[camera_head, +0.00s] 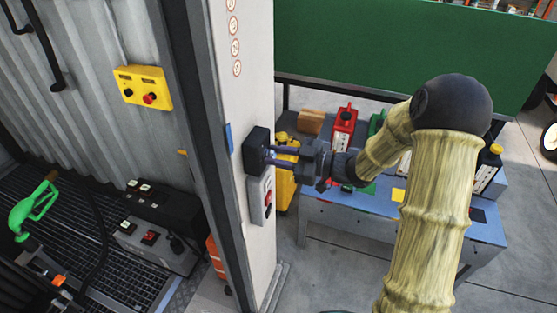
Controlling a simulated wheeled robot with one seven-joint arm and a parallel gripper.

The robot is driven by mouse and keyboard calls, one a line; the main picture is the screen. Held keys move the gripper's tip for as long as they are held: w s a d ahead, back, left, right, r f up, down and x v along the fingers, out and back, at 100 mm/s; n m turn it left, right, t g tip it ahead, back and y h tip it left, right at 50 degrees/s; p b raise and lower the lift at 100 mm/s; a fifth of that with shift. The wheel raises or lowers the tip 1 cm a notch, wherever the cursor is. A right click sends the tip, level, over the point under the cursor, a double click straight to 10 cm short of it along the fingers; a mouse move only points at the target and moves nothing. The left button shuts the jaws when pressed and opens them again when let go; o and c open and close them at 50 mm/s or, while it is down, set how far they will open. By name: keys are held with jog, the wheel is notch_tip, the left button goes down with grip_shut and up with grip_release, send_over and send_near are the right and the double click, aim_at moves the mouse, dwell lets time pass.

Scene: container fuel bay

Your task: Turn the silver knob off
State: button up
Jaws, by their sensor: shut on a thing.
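My gripper (272,154) reaches leftward to a black box (255,151) mounted on the pale pillar. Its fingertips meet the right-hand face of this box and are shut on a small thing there. That thing sits where the silver knob would be, but the fingers hide most of it, so its turn angle cannot be read. My arm comes in from the right with a straw-coloured, segmented sleeve.
A grey switch box (257,201) with a red control is just below the black box. Behind my arm stands a blue-grey bench (345,215) with a red canister (343,128). A yellow control box (143,87) and green fuel nozzle (33,207) are left.

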dwell(0.3)
jog(key=o, duration=1)
jog(key=b+v, duration=0.3)
jog(key=v, duration=1.4)
jog(key=shift+d, duration=0.25)
